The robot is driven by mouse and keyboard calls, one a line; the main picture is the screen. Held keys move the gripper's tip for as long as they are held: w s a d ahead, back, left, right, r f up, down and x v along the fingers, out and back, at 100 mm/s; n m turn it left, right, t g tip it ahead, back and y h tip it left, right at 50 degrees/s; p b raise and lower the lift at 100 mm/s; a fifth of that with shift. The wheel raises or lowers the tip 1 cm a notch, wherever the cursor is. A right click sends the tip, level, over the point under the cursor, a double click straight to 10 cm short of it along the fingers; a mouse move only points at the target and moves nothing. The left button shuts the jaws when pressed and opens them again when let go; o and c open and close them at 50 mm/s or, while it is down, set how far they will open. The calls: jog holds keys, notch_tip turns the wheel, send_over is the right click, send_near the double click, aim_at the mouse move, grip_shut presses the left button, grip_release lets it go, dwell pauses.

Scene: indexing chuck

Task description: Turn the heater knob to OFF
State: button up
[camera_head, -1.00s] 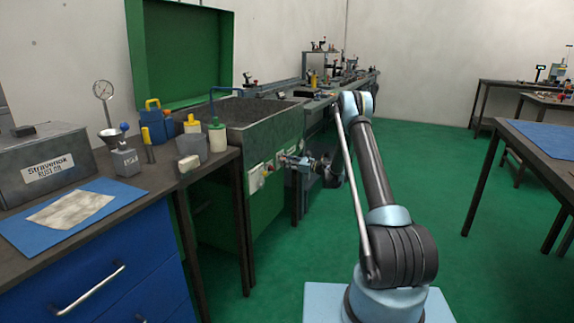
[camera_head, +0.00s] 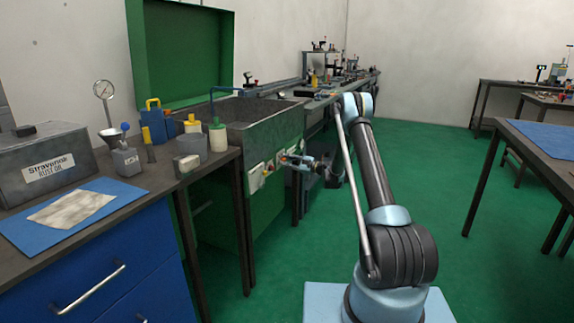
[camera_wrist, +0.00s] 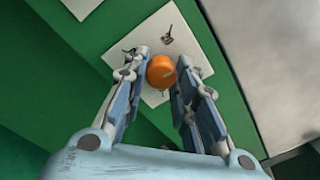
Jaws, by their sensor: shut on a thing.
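The heater knob is a round orange knob (camera_wrist: 161,71) on a white square plate (camera_wrist: 150,28) in the wrist view. The plate is fixed to the green tank front. My gripper (camera_wrist: 158,75) has a finger on each side of the knob and is shut on it. In the head view my gripper (camera_head: 287,160) reaches the tank's front panel from the right. The knob is very small there, and its pointer and OFF mark cannot be read.
A second white plate (camera_head: 256,178) sits to the left on the green tank (camera_head: 270,140). A small dark fitting (camera_wrist: 167,36) is on the plate near the knob. A dark bench (camera_head: 228,160) with containers stands left.

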jog(key=n, duration=1.1)
jog(key=shift+g, duration=0.3)
jog(key=n, duration=0.4)
jog(key=shift+d+y, duration=0.1)
jog(key=shift+y, duration=0.2)
jog(key=shift+w+r+n+g, duration=0.1)
jog(key=shift+n+g, duration=0.05)
jog(key=shift+n, duration=2.4)
jog(key=shift+w+n+g, duration=0.1)
jog(key=shift+n+g, duration=0.05)
jog(key=shift+n, duration=2.4)
jog(key=o, duration=1.1)
jog(key=shift+c, duration=0.2)
